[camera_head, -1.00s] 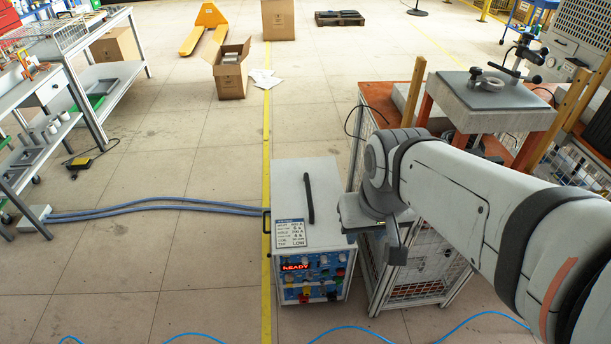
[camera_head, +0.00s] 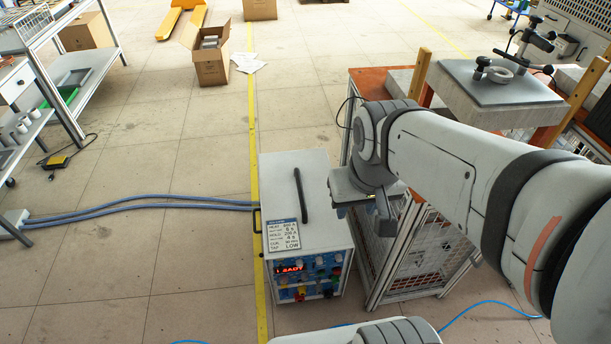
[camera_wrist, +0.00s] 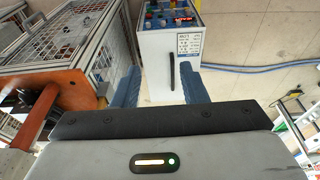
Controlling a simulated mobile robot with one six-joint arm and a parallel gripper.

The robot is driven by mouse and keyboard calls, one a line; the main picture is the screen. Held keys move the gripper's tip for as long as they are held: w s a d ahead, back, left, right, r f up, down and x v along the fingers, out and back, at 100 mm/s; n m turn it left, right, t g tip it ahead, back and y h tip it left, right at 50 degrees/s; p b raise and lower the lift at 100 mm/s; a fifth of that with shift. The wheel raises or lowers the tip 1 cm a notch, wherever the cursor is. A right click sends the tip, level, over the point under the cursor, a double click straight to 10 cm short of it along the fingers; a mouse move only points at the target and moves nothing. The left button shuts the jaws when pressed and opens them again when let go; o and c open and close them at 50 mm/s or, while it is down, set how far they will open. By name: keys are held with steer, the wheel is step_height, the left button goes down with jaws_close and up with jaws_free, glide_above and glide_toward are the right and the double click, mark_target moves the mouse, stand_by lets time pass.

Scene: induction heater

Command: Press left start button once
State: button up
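The induction heater (camera_head: 280,195) is a white box on the floor with a dark handle on top. Its blue front panel (camera_head: 310,275) carries a red lit display (camera_head: 289,268) and several coloured knobs and buttons. Which one is the left start button is too small to tell. The heater also shows upside down in the wrist view (camera_wrist: 153,58), with its panel (camera_wrist: 170,17) at the top edge. My gripper (camera_wrist: 158,76) has its two blue fingers apart with nothing held. In the head view it hangs right of the heater, above floor level, apparently clear of the panel.
A wire-mesh cage stand (camera_head: 425,255) stands close to the heater's right. A table with a grey top (camera_head: 495,85) is behind it. Blue-grey hoses (camera_head: 140,206) run left across the floor. A blue cable (camera_head: 490,305) lies in front. Floor left of the heater is mostly open.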

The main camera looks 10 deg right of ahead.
jaws_close()
stand_by(1.5)
